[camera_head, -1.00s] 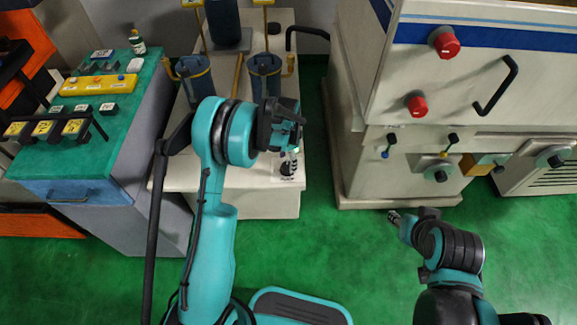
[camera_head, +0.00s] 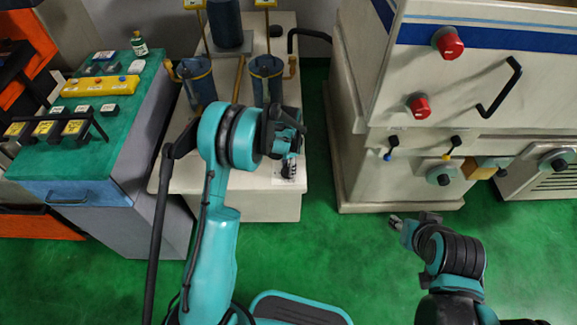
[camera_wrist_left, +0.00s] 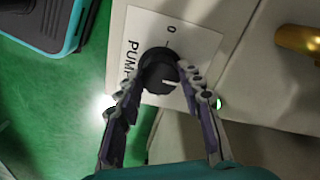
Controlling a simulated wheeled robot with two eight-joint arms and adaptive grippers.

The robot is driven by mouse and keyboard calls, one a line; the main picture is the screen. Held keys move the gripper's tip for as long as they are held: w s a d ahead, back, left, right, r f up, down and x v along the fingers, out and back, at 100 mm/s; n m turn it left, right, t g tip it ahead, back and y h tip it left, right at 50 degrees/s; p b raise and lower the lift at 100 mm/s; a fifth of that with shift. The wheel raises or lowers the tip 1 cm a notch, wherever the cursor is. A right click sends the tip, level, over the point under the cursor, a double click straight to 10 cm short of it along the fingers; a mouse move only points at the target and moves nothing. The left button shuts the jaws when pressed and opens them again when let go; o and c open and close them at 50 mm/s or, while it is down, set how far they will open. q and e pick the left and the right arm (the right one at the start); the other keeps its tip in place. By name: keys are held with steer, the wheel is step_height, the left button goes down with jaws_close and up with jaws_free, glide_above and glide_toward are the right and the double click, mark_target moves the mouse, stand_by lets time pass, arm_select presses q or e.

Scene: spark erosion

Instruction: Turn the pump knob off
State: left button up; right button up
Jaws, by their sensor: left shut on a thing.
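The pump knob (camera_wrist_left: 158,72) is black and round, on a white label plate (camera_wrist_left: 190,45) marked PUMP and 0. A white mark on the knob points toward the right of the left wrist view, away from the 0. My left gripper (camera_wrist_left: 165,82) has one finger on each side of the knob and is shut on it. In the head view my left gripper (camera_head: 288,157) is over the label on the front of the pale pump unit (camera_head: 235,206), partly covering it. My right gripper (camera_head: 394,222) hangs low over the green floor, too small to read its fingers.
A pale machine (camera_head: 400,178) with red knobs (camera_head: 448,43) and small levers stands at the right. A green-topped cabinet (camera_head: 85,160) with a yellow box (camera_head: 100,87) stands at the left. Green floor (camera_head: 320,255) is free in front.

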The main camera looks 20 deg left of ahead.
arm_select(q)
steer(key=shift+n, duration=0.3)
steer(key=n+b, duration=0.1)
steer(key=n, duration=0.7)
steer(key=shift+n, duration=0.3)
steer(key=n, duration=0.4)
steer(key=shift+b, duration=0.4)
steer(key=n, duration=0.4)
steer(key=shift+n, duration=0.4)
steer(key=o, duration=1.2)
steer(key=shift+c, duration=0.2)
